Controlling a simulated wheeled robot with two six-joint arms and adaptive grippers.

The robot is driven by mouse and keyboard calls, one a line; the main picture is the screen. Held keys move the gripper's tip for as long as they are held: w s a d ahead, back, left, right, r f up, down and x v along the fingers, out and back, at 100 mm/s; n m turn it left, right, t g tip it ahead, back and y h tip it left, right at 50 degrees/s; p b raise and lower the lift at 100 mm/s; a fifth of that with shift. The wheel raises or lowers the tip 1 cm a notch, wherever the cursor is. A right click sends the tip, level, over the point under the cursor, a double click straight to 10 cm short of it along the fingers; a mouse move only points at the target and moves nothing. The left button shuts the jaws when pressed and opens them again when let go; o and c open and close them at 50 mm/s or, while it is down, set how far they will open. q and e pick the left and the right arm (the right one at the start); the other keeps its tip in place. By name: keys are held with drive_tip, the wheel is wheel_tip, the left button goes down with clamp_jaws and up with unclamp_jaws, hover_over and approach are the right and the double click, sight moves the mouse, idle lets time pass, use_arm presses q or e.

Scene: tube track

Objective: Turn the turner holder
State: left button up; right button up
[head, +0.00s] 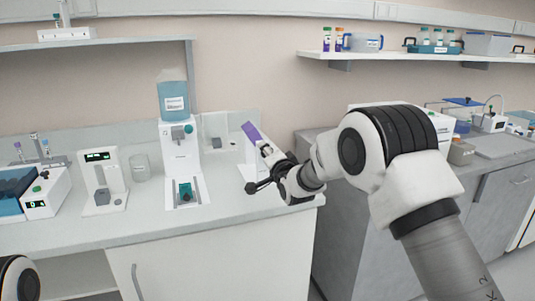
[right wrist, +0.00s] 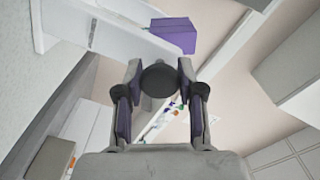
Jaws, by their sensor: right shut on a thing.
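The turner holder appears as a white tilted arm (head: 252,155) with a purple block (head: 251,132) at its upper end, by the right part of the counter. In the right wrist view the white arm (right wrist: 120,35) and purple block (right wrist: 175,35) lie just beyond the fingers. A round black knob (right wrist: 160,79) sits between the fingertips there. My right gripper (head: 261,185) is shut on this knob; its fingertips (right wrist: 160,72) press it from both sides. The knob's link to the white arm is partly hidden. My left gripper is out of view.
A white dispenser (head: 180,155) with a blue bottle (head: 173,98) stands left of the holder. A glass beaker (head: 140,167) and a device with a green display (head: 98,157) are farther left. The front counter strip (head: 120,232) is clear. A wall shelf (head: 400,58) hangs at upper right.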

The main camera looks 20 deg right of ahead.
drive_tip(key=o, duration=1.2)
drive_tip(key=shift+c, duration=0.2)
drive_tip(key=s, duration=1.2)
drive_tip(key=shift+d, duration=0.2)
